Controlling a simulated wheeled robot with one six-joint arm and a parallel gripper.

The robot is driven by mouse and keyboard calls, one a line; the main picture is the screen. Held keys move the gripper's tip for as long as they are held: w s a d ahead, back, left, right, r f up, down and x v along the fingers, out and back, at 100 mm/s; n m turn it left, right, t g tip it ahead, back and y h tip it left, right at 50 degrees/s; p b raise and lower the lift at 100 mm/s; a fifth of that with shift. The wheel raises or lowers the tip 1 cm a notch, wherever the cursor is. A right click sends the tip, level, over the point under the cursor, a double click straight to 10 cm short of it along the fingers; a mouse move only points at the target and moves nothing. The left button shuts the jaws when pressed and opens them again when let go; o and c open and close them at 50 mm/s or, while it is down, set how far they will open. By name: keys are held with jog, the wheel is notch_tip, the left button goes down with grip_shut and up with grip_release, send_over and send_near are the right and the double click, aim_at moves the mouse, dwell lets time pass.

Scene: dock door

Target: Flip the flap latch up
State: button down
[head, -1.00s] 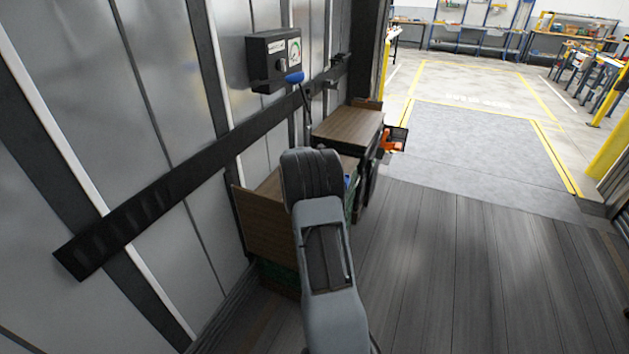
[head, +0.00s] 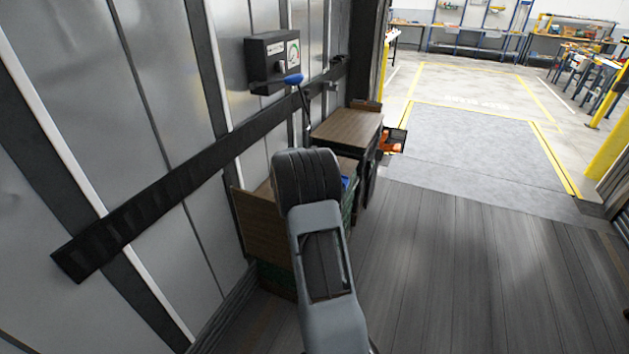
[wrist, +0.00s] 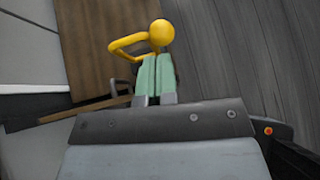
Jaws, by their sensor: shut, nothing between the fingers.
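In the wrist view a yellow bent handle with a round knob (wrist: 160,33) lies just past my fingertips; I cannot tell for sure that it is the flap latch. My gripper (wrist: 155,60) has pale green fingers pressed together, with nothing between them. The fingertips are close to the knob and partly overlap the handle in the picture; whether they touch is unclear. A brown wooden panel (wrist: 98,55) lies to the left of the handle. In the head view the gripper and the yellow handle are hidden behind my arm.
A dark wall box (head: 271,62) with a gauge and blue-ended lever (head: 293,80) hangs on the left wall, above a long dark rail (head: 180,182). Wood-topped units (head: 346,126) stand along that wall, with an orange item (head: 393,146) beyond. The plank floor (head: 455,260) to the right is clear.

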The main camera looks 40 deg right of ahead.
jog(key=a+r, duration=0.4)
jog(key=r, duration=0.5)
jog(key=shift+s+a, duration=0.3)
jog(key=shift+s, duration=0.15)
jog(key=s+a+f+m+g+y, duration=0.2)
jog(key=s+a+f+m+y, duration=0.4)
jog(key=m, duration=0.6)
jog(key=s+a+r+m+t+y, duration=0.1)
jog(key=s+a+r+m, duration=0.1)
jog(key=s+a, duration=0.3)
jog(key=s+a+r+m+t+y, duration=0.1)
jog(key=s+a+r+m, duration=0.2)
jog(key=a, duration=0.9)
jog(key=s+a+r+m+t+y, duration=0.1)
jog(key=s+a+r+m+y, duration=0.1)
jog(key=s+a, duration=0.5)
jog(key=shift+s+a+r+m+t, duration=0.15)
jog(key=shift+s+a+m+t, duration=0.2)
jog(key=shift+a+m, duration=0.55)
